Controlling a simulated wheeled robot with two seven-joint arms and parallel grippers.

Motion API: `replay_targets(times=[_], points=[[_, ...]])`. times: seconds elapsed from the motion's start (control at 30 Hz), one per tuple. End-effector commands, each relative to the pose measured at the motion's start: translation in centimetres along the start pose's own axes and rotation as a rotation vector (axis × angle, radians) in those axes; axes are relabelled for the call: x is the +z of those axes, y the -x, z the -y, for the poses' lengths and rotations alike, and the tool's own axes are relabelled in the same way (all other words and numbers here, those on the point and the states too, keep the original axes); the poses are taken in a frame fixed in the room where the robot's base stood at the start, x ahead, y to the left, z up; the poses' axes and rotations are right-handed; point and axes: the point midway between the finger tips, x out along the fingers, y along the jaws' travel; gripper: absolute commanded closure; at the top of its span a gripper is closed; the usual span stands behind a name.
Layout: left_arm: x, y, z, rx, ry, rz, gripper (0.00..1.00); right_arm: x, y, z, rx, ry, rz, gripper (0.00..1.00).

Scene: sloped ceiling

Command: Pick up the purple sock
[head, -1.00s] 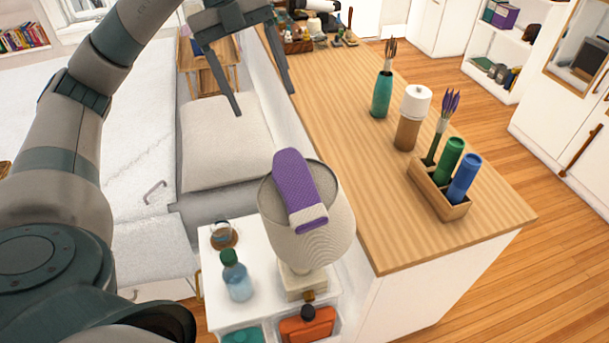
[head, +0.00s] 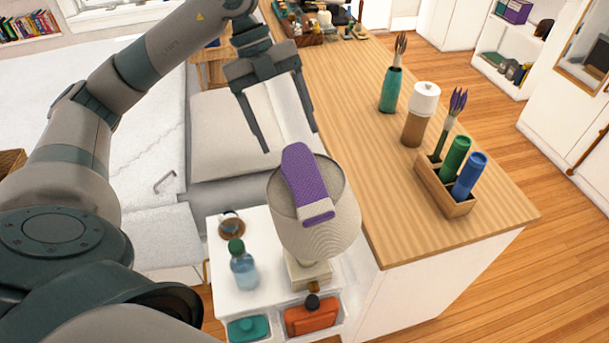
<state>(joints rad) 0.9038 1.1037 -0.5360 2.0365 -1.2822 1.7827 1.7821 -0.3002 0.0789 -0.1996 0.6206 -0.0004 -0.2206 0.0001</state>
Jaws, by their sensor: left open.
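The purple sock (head: 306,180) with a pale cuff lies draped across the top of a beige lamp shade (head: 318,228). The lamp stands on a white bedside stand (head: 225,279). My left gripper (head: 291,142) is open and empty, its fingers pointing down. In the picture it is just above and behind the sock, apart from it. My right gripper is not in view.
A wooden counter (head: 385,203) runs along the right, holding a teal vase (head: 390,90), a pepper mill (head: 419,117) and a wooden holder (head: 443,192) with bottles. A blue bottle (head: 243,268) stands beside the lamp. A white bed fills the left.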

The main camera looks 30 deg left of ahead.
Motion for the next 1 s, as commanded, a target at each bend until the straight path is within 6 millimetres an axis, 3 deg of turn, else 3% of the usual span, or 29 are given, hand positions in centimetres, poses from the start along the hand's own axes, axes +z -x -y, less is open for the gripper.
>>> replay_targets(times=[0.3, 0.77, 1.0], points=[[-0.1, -3.5, 0.0, 0.002, 0.0, -0.002, 0.31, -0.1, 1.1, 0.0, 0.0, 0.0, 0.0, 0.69], [0.0, -3.9, 0.0, 0.001, 0.0, -0.001, 0.31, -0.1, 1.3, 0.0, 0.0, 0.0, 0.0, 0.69], [-0.1, -5.4, -0.2, 0.003, 0.001, -0.002, 0.31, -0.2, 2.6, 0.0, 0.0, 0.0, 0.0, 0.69]])
